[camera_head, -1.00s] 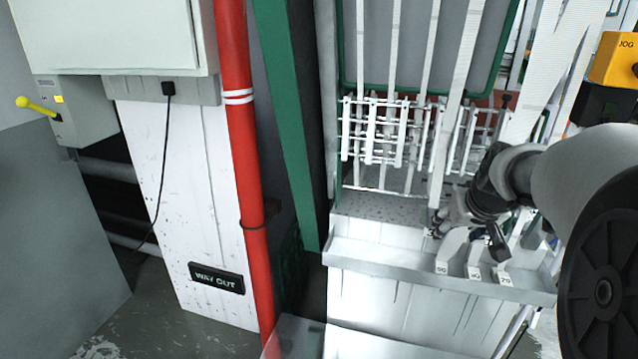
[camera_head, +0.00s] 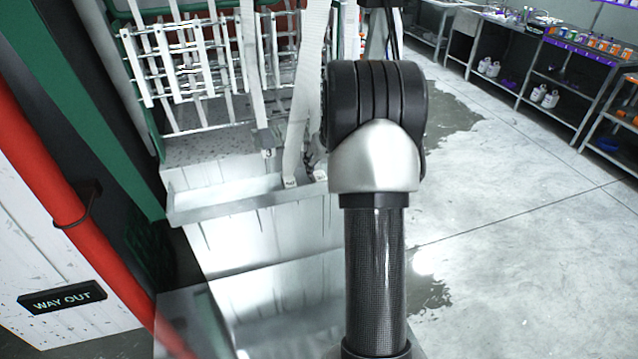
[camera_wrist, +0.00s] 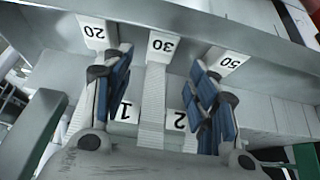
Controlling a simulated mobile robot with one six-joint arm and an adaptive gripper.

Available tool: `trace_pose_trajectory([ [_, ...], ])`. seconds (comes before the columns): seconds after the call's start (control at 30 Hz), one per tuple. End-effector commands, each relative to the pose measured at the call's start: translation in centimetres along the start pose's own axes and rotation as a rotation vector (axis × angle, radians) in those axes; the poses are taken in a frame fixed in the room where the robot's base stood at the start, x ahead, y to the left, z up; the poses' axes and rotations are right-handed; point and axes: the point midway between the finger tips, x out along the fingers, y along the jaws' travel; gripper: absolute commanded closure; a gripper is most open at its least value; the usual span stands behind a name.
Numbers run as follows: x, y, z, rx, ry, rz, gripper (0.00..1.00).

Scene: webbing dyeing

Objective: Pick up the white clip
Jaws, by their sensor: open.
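My gripper (camera_wrist: 160,64) shows in the wrist view with its two blue-padded fingers spread apart and nothing clamped between them. A white webbing strap (camera_wrist: 152,112) with a "30" label (camera_wrist: 163,46) lies in the gap between the fingers. A "20" label (camera_wrist: 95,32) is beyond the left finger, and a "50" label (camera_wrist: 226,64) is beyond the right one. Labels "1" (camera_wrist: 123,113) and "2" (camera_wrist: 178,121) sit lower, partly behind the fingers. I cannot single out the white clip for sure. In the head view, my arm hides most of the gripper.
A metal trough (camera_head: 225,200) runs below the hanging white straps (camera_head: 305,90) and the white rod rack (camera_head: 185,60). A red pipe (camera_head: 60,190) and a green post (camera_head: 95,120) stand at left. Open floor (camera_head: 500,240) and shelving (camera_head: 560,80) are at right.

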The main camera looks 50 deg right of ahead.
Motion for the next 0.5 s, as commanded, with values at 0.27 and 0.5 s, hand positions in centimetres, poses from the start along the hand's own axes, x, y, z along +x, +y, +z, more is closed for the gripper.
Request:
trace_pose_trajectory([
  [0.27,1.8,0.0,0.1,0.000,0.000,0.000,0.47],
  [0.5,5.3,0.1,0.7,-0.001,-0.001,-0.001,0.47],
])
